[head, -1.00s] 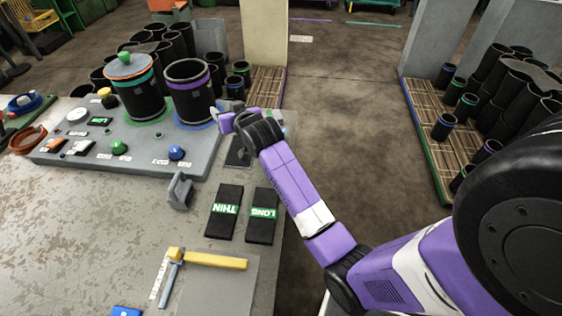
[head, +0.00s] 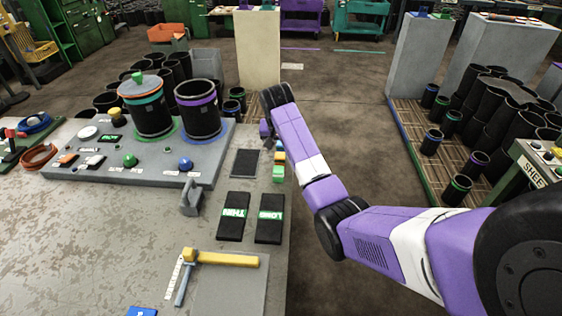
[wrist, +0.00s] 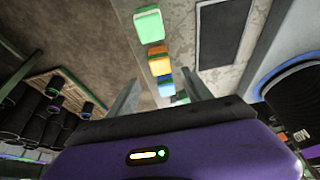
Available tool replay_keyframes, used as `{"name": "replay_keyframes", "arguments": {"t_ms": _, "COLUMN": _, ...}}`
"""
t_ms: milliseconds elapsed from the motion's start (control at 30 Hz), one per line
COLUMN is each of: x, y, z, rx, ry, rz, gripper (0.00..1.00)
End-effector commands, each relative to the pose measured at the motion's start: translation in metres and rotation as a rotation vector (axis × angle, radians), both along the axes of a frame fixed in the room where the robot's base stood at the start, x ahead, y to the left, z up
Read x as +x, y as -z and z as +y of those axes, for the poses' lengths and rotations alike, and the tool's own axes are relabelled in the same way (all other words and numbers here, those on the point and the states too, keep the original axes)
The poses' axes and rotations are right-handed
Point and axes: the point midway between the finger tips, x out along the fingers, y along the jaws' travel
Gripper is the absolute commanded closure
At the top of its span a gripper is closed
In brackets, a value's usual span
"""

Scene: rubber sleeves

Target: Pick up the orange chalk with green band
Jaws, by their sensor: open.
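A short row of small coloured chalk blocks lies along the right edge of the workbench. An orange block (wrist: 160,66) sits in the middle of the row in the wrist view, and it also shows in the head view (head: 279,157). A green band on it is too small to make out surely. A pale green block (wrist: 149,26) is on one side of it, and a blue block (wrist: 165,87) is on the other. My gripper (wrist: 162,80) is open and empty above the row, its fingers apart on either side. In the head view my gripper (head: 267,130) is partly hidden by my wrist.
A dark pad (head: 245,163) lies left of the row. The grey panel (head: 150,172) with knobs and two large black sleeves (head: 199,117) stands further left. Two black THIN and LONG blocks (head: 233,217) lie nearer. Right of the bench edge is open floor.

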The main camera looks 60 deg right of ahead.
Motion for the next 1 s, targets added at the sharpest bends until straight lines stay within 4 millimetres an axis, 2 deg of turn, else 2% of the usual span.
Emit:
{"name": "replay_keyframes", "arguments": {"t_ms": 500, "x": 0.008, "y": 0.058, "z": -0.017, "rx": 0.000, "ry": -0.001, "rz": 0.000, "gripper": 0.42}}
{"name": "replay_keyframes", "arguments": {"t_ms": 833, "x": 0.009, "y": 0.063, "z": -0.019, "rx": -0.001, "ry": -0.002, "rz": -0.002, "gripper": 0.42}}
{"name": "replay_keyframes", "arguments": {"t_ms": 1000, "x": 0.009, "y": 0.063, "z": -0.019, "rx": -0.001, "ry": -0.002, "rz": -0.002, "gripper": 0.75}}
